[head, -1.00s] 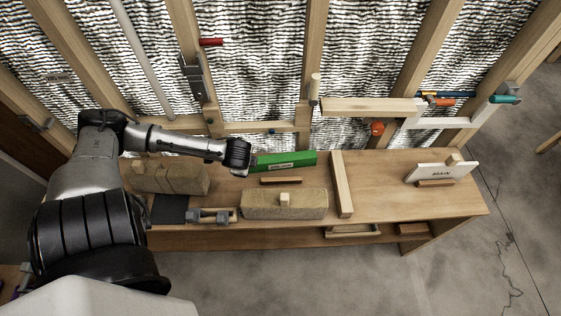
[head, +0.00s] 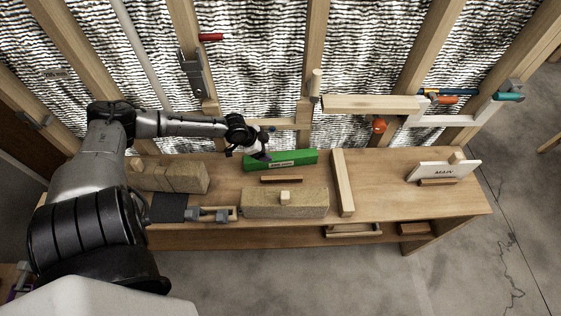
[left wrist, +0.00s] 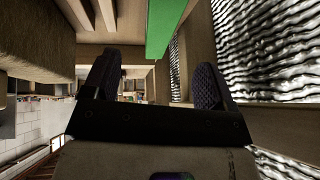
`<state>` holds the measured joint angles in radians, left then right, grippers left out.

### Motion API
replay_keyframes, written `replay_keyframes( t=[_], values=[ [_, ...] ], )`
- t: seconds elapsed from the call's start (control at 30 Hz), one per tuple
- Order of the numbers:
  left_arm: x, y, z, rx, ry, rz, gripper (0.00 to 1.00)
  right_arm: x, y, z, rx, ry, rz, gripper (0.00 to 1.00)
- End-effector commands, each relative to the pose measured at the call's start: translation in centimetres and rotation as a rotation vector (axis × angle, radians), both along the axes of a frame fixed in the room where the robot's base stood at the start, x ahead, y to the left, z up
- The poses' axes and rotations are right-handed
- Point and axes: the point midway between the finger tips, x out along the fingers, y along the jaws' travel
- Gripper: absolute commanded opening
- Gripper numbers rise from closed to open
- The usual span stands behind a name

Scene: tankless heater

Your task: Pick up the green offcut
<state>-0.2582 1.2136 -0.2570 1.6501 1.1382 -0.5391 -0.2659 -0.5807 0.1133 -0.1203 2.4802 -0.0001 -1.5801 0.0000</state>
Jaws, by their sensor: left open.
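The green offcut (head: 285,160), a long block with a pale label, lies on the workbench (head: 380,185) near its back edge. My left gripper (head: 260,155) is at the left end of the offcut in the head view; whether it touches is not clear. In the left wrist view the two dark fingers (left wrist: 157,80) are spread, with nothing held between them. The green offcut (left wrist: 164,28) shows beyond them at the top, nearer the right finger. My right gripper is in neither view.
A small brown strip (head: 281,179) and a tan block (head: 284,203) lie in front of the offcut. A wooden bar (head: 343,183) lies to its right, and another tan block (head: 170,175) to its left. The stud wall (head: 310,95) rises close behind.

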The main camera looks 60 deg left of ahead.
Motion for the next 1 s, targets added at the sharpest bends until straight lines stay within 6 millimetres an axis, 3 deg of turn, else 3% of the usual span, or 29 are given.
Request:
replay_keyframes(
  t=[0.2,0.57,1.0],
  values=[
    [1.7,-0.3,-2.8,-0.002,-0.001,0.002,0.79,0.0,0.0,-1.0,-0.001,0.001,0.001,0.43],
    [2.8,-0.5,-4.5,-0.001,0.001,0.0,0.79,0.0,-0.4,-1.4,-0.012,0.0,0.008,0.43],
    [5.5,-0.8,-8.3,-0.001,0.001,0.0,0.79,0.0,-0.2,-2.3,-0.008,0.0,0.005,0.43]
  ],
)
